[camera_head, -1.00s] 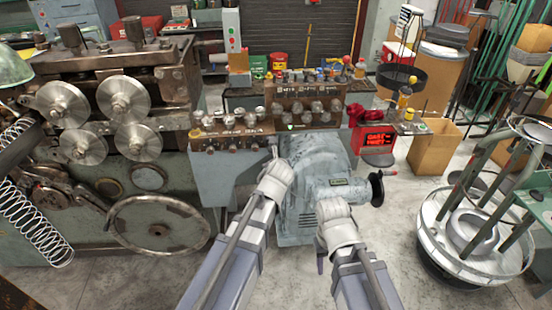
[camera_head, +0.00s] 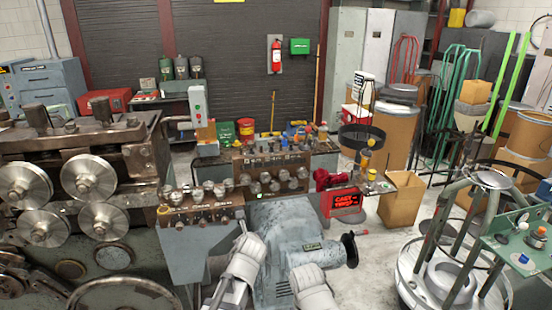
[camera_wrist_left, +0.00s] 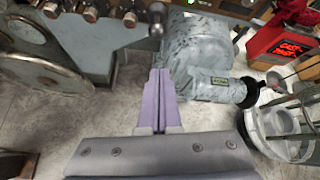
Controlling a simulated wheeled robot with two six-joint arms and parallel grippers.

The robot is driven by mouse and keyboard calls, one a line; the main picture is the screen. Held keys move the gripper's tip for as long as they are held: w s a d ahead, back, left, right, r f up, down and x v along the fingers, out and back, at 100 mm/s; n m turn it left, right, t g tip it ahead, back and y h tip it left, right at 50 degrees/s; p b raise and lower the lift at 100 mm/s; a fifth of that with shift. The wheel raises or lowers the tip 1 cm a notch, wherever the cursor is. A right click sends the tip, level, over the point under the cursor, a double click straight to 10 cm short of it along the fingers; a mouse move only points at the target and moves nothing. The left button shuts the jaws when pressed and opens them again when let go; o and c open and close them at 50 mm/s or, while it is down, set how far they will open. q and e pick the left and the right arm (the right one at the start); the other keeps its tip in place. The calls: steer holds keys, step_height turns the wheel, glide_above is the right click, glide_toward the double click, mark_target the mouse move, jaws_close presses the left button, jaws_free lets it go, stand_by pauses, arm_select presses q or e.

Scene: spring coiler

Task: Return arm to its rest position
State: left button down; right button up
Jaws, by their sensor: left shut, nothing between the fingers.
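My left arm (camera_head: 238,275) reaches in from the bottom of the head view, in front of the grey-green machine. In the left wrist view my left gripper (camera_wrist_left: 160,76) has its two purple fingers together, with nothing between them. A lever with a dark ball knob (camera_wrist_left: 156,30) shows just beyond the fingertips in that view. My right arm (camera_head: 313,289) shows only as a pale wrist part at the bottom of the head view, in front of the motor housing (camera_head: 290,255). The right gripper's fingers are hidden.
The coiler with round metal rollers (camera_head: 88,178) fills the left. Knob-topped panels (camera_head: 203,205) stand close ahead of my left arm. A red box with a lit sign (camera_head: 346,199) and a cardboard box (camera_head: 402,200) are to the right. A round metal stand (camera_head: 415,280) is far right.

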arm_select(q)
steer(key=s+d+f+n+g, duration=0.2)
steer(key=s+f+n+g, duration=0.1)
steer(key=s+n, duration=0.5)
steer(key=s+d+f+n+g+h, duration=0.1)
steer(key=s+d+f+n+g, duration=0.2)
steer(key=s+n, duration=0.6)
steer(key=s+d+f+n+g, duration=0.2)
steer(key=s+n+g, duration=0.3)
steer(key=s+n, duration=0.3)
steer(key=shift+s+d+f+n, duration=0.25)
steer(key=shift+s+f+n, duration=0.1)
steer(key=shift+f+n, duration=0.4)
steer(key=c, duration=1.6)
jaws_free()
